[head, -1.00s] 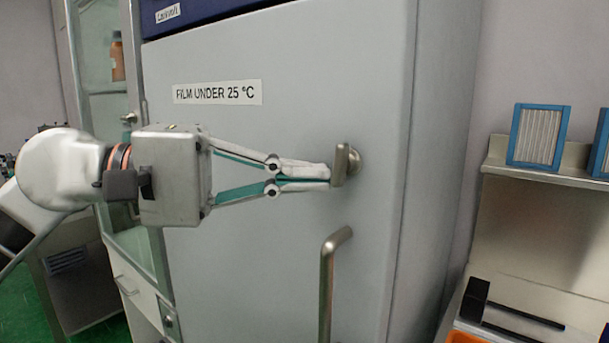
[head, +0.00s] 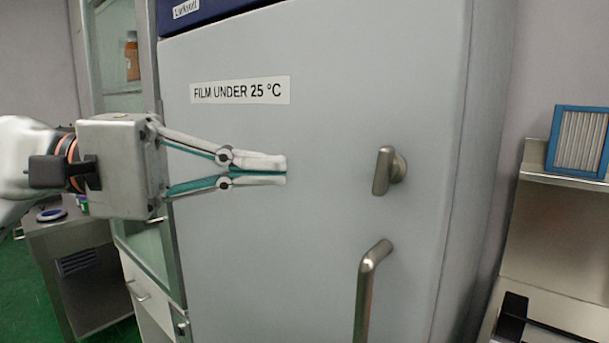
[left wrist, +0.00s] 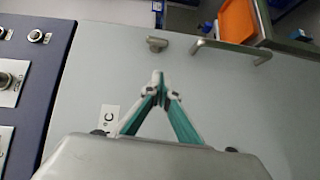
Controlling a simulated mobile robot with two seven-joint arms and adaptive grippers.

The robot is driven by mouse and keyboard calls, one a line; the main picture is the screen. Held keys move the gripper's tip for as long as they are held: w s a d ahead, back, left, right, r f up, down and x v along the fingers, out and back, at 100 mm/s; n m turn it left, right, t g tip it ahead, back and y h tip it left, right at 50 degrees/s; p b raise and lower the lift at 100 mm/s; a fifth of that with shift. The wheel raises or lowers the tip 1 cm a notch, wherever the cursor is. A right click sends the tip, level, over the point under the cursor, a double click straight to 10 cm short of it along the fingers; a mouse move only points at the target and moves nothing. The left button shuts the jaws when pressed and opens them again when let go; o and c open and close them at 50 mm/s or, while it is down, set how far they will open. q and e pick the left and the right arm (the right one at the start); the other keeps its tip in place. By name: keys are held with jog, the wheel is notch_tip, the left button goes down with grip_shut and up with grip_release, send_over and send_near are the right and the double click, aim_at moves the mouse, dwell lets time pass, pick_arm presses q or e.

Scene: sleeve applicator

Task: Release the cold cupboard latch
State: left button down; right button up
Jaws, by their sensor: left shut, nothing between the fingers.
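The cold cupboard (head: 330,70) has a grey door with a "FILM UNDER 25 °C" label (head: 240,90). Its latch (head: 384,171) is a small metal turn handle near the door's right side, standing near upright with a slight tilt. The latch also shows in the left wrist view (left wrist: 157,44). My left gripper (head: 286,171) is shut and empty in front of the door, left of the latch and clearly apart from it. In the left wrist view its fingertips (left wrist: 159,78) point towards the latch. The right gripper is not in view.
A bar door handle (head: 368,290) stands out below the latch. A glass-fronted cabinet (head: 112,60) stands to the left. At the right, a metal shelf (head: 570,182) holds a blue-framed filter (head: 579,141). The door face around the latch is clear.

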pick_arm(q)
jog(key=shift+s+a+r, duration=0.1)
jog(key=shift+s+a, duration=0.1)
jog(key=shift+a, duration=1)
jog(key=shift+s+a+r, duration=0.1)
jog(key=shift+s+a, duration=0.05)
jog(key=shift+a, duration=1.05)
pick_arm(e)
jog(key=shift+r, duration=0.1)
pick_arm(q)
jog(key=shift+f, duration=0.1)
